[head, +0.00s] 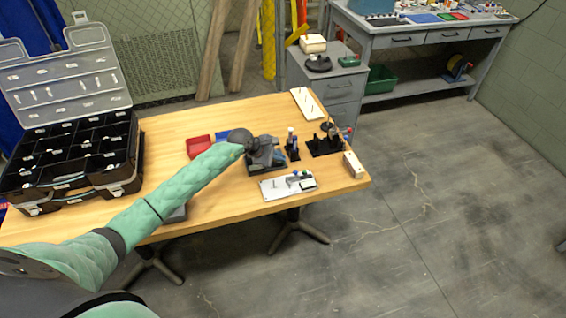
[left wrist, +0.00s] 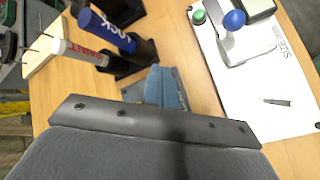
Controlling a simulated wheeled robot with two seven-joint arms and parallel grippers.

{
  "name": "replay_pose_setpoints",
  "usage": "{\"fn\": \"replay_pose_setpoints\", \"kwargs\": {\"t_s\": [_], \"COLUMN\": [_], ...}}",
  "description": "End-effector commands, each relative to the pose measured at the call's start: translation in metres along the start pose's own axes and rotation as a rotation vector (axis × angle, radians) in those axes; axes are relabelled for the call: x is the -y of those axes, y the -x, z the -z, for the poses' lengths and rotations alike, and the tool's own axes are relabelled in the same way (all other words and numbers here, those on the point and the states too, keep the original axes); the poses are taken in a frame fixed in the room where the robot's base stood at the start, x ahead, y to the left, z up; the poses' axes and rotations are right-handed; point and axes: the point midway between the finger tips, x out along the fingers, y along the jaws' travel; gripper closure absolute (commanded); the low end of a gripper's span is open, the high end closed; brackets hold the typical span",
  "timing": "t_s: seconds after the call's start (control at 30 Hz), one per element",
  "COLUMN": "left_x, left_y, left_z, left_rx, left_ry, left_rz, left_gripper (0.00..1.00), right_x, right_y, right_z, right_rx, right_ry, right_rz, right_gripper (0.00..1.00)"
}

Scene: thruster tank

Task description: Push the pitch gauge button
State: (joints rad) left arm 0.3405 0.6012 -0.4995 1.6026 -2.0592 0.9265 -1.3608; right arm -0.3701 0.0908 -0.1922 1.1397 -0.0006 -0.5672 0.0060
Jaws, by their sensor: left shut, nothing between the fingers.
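A white plate (head: 275,188) lies near the table's front right edge. A small device with a blue round knob (left wrist: 234,20) and a green round knob (left wrist: 198,17) stands on it. I cannot tell for certain which of these is the pitch gauge button. The plate also shows at the right of the left wrist view (left wrist: 270,100), with printed letters. My left gripper (head: 279,158) is shut and empty, just behind the plate and apart from the knobs. My right gripper is out of view.
A black holder with a blue marker (left wrist: 108,30) and a white marker (left wrist: 78,52) stands close beside the left fingers. A black stand (head: 325,147) and a white block (head: 353,165) are farther right. A red tray (head: 199,146) and open toolbox (head: 70,160) are left.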

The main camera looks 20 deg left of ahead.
Motion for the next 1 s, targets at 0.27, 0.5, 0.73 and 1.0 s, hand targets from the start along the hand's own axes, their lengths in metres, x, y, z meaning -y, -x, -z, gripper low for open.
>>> {"fn": "replay_pose_setpoints", "kwargs": {"t_s": [0.27, 0.5, 0.73, 1.0], "left_x": [0.0011, 0.002, 0.0022, -0.0017], "left_y": [-0.0017, -0.0029, -0.0031, 0.002], "left_z": [0.0012, 0.002, 0.0021, -0.0017], "left_rx": [0.0, 0.0, 0.0, 0.0], "left_ry": [0.0, 0.0, 0.0, -0.001], "left_rz": [0.0, 0.0, 0.0, 0.0], "left_gripper": [1.0, 1.0, 1.0, 1.0], "right_x": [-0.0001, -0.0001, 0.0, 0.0], "right_y": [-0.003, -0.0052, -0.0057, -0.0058], "right_z": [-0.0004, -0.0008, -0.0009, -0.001], "right_rx": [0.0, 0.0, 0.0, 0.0], "right_ry": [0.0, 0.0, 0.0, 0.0], "right_rz": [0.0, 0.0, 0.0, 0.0], "right_gripper": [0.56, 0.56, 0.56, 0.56]}}
